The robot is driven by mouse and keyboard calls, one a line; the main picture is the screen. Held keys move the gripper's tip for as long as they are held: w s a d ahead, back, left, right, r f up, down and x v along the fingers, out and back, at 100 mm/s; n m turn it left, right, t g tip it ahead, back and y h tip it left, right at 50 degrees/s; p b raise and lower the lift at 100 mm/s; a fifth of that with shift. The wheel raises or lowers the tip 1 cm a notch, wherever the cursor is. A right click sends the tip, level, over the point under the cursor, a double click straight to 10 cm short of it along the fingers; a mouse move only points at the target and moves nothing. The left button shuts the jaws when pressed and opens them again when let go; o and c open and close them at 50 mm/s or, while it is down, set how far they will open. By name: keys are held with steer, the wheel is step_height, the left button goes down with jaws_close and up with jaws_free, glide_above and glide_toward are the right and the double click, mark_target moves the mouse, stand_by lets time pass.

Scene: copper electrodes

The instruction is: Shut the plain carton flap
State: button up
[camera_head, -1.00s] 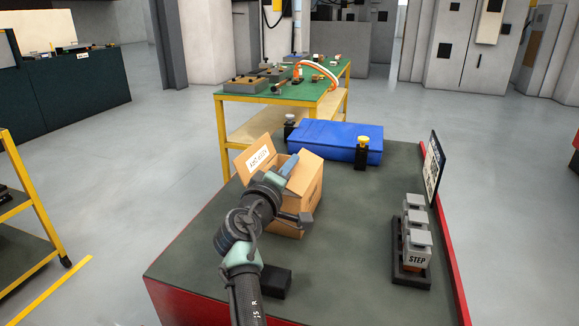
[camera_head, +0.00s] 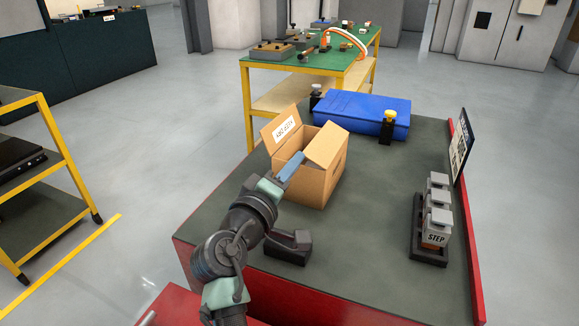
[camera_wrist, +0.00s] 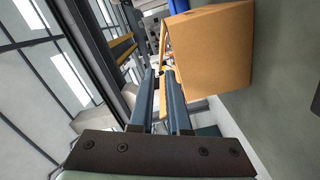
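The open brown carton (camera_head: 318,187) stands on the dark workbench. Its labelled flap (camera_head: 282,131) stands up at the left with handwriting on a white label. The plain flap (camera_head: 327,145) is at the right and slants over the opening, not flat. My gripper (camera_head: 294,163) is at the carton's near left, its blue-grey fingers between the two flaps in the picture; I cannot tell whether they touch.
A blue case (camera_head: 360,114) lies behind the carton, with a yellow-topped post (camera_head: 387,127) before it. A black block (camera_head: 288,248) lies near the front edge. A STEP stack (camera_head: 435,225) and a sign (camera_head: 460,145) stand right. The bench middle is clear.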

steer(key=shift+v, duration=0.8)
